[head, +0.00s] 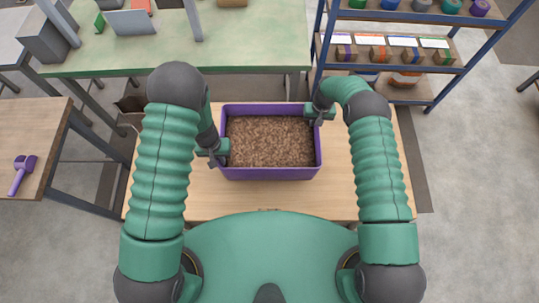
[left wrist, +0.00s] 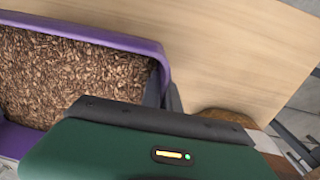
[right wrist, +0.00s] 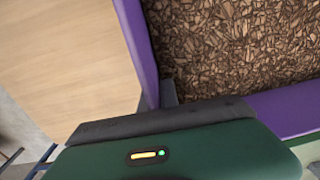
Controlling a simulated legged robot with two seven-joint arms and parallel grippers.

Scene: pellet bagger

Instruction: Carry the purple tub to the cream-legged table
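The purple tub (head: 270,173), filled with brown pellets or chips, is over the light wooden table in front of me. I cannot tell whether its base touches the top. My left gripper (head: 217,153) is at the tub's left wall, and in the left wrist view its dark fingers straddle the purple rim (left wrist: 125,40). My right gripper (head: 319,112) is at the right wall near the far corner, and in the right wrist view its fingers sit at the purple wall (right wrist: 138,45). Both appear shut on the tub. No cream legs are visible.
The wooden table (head: 350,195) has bare top around the tub. A green-topped table (head: 250,50) stands beyond it. A blue-framed shelf (head: 390,67) holds spools and boxes at back right. A wooden table (head: 25,135) with dark legs and a purple scoop (head: 21,175) stands left. Floor is open right.

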